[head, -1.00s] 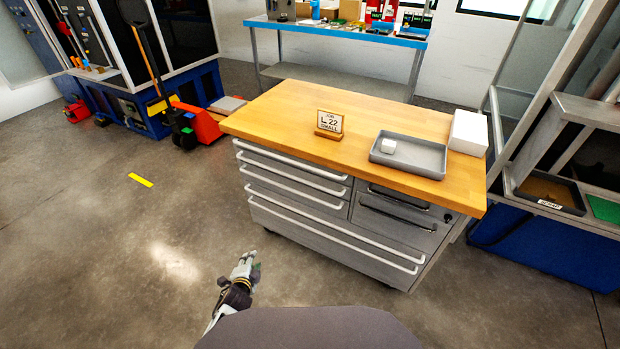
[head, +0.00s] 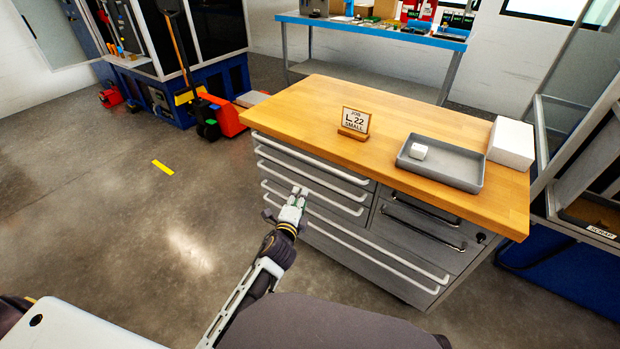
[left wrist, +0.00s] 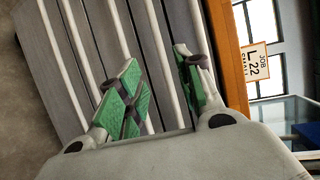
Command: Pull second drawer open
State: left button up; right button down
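The grey drawer cabinet (head: 340,245) has a wooden top and long white bar handles on its left-side and wide drawers. The second drawer's handle (head: 335,186) is the second white bar from the top, and the drawers look shut. My left gripper (head: 293,192) is in front of the left-side drawers, overlapping the lower white handles in the head view. In the left wrist view its green-padded fingers (left wrist: 160,88) are apart, with pale handle bars (left wrist: 157,50) running behind and between them. I cannot tell whether they touch a bar. My right gripper is out of view.
A grey tray (head: 440,178) with a white block (head: 418,151), a job sign (head: 354,122) and a white box (head: 512,143) stand on the wooden top. An orange pallet jack (head: 222,115) is behind left. Floor left of the cabinet is clear.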

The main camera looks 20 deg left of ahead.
pick_arm(q)
jog(key=shift+w+f, duration=0.1)
jog(key=shift+w, duration=0.1)
